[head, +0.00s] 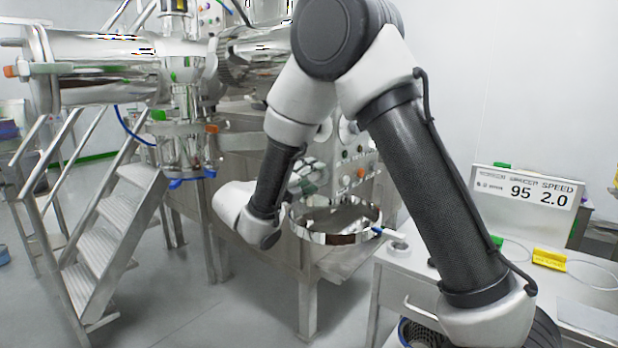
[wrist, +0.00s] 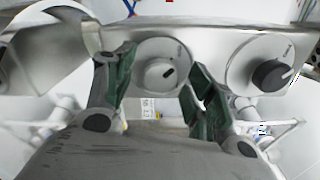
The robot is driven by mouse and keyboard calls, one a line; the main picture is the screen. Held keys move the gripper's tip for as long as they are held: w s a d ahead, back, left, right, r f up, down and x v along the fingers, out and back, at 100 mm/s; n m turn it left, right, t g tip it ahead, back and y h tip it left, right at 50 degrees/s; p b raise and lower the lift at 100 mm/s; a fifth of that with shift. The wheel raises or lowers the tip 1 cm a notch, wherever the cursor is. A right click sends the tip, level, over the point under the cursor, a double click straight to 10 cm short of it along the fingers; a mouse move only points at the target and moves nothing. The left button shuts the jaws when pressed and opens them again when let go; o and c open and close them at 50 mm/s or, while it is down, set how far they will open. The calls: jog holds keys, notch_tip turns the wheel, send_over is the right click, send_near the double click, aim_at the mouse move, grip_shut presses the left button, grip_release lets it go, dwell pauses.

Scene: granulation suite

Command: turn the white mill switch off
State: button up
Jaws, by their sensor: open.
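The white switch knob (wrist: 157,76) sits on a round grey dial plate in the middle of the wrist view. A short dark mark on it points up and to the right. My gripper (wrist: 160,88) is open, with one green-padded finger on each side of the knob in the picture. I cannot tell whether either finger touches it. In the head view my gripper (head: 308,178) shows partly beyond my arm, in front of the control panel (head: 350,160). The white knob cannot be made out clearly there.
A black knob (wrist: 270,74) on its own dial plate is close to the right finger. A shiny round pan (head: 335,238) stands below the panel. A bench (head: 410,285) with a speed display (head: 527,188) is at the right. Metal steps (head: 120,235) are at the left.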

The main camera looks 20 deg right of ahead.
jog(key=v, duration=1.2)
jog(key=s+d+r+m+g+y, duration=0.1)
jog(key=s+d+m+g+y, duration=0.2)
jog(key=s+d+m+g, duration=0.55)
jog(key=s+d+r+m+g+y, duration=0.2)
jog(key=s+d+m, duration=0.3)
jog(key=d+m, duration=0.85)
jog(key=s+d+f+m+t+y, duration=0.1)
jog(key=s+m+y, duration=0.3)
jog(key=m, duration=0.5)
jog(key=s+d+f+m+t+y, duration=0.1)
jog(key=s+d+m+t+y, duration=0.1)
jog(key=s+m+y, duration=0.3)
jog(key=s+m+t, duration=0.1)
jog(key=s+m, duration=0.2)
jog(key=s, duration=0.1)
jog(key=shift+s+m+y, duration=0.15)
jog(key=shift+m+y, duration=0.15)
jog(key=shift+m, duration=0.1)
